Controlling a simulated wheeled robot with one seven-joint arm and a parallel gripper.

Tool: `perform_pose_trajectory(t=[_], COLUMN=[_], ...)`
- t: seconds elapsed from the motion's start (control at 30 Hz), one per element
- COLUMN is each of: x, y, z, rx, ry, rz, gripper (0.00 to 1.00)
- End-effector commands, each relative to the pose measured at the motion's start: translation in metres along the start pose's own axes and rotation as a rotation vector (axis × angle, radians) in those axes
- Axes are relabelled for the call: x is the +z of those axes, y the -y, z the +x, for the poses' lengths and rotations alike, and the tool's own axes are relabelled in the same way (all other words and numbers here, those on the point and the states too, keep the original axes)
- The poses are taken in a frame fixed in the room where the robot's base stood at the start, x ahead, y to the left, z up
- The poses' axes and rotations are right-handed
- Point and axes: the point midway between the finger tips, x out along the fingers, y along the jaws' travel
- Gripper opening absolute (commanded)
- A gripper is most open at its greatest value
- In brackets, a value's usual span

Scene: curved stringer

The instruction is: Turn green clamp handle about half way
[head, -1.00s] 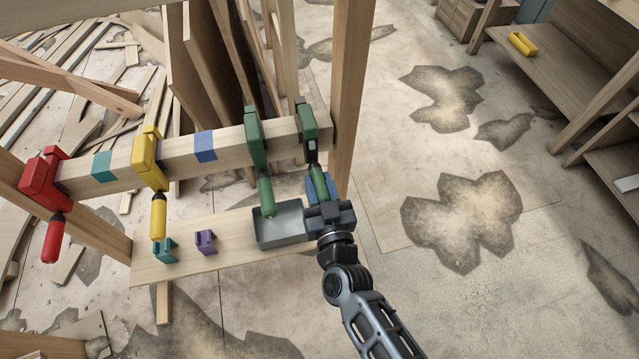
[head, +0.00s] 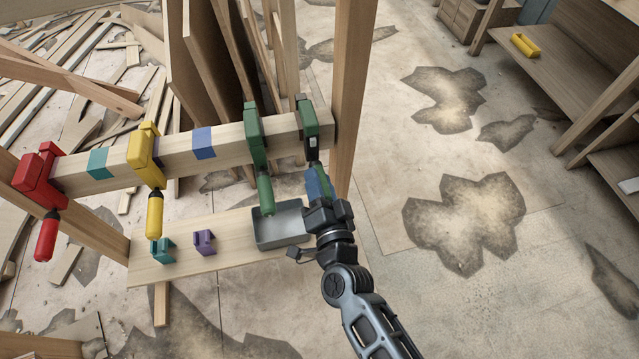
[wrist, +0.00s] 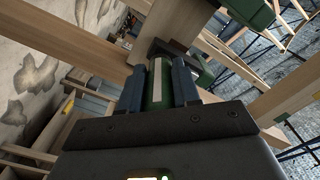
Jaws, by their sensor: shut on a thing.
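Two green clamps sit at the right end of the wooden beam (head: 108,181). The right green clamp (head: 308,122) has its handle pointing down into my gripper (head: 319,184). My gripper is shut on this green handle, with blue fingers on both sides. In the wrist view the green handle (wrist: 159,85) with a pale stripe stands between the two fingers (wrist: 158,88). The other green clamp (head: 255,135) is just left, its handle (head: 265,196) hanging free. The lower end of the held handle is hidden by my gripper.
A red clamp (head: 38,180) and a yellow clamp (head: 146,158) are further left on the beam. Below, a shelf board (head: 190,268) carries a grey tray (head: 278,240), a teal bracket (head: 161,251) and a purple bracket (head: 204,242). A wooden post (head: 349,90) stands close on the right.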

Motion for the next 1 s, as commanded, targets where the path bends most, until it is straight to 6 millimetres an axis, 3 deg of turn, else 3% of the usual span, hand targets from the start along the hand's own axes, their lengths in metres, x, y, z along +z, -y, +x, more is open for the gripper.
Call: perform_pose_trajectory(t=[0.5,1.0], x=[0.0005,-0.0004], y=[0.0002,0.0017], z=[0.0000,-0.0002], rx=[0.001,0.001], ry=[0.000,0.000], rz=[0.466,0.691], gripper=[0.01,0.01])
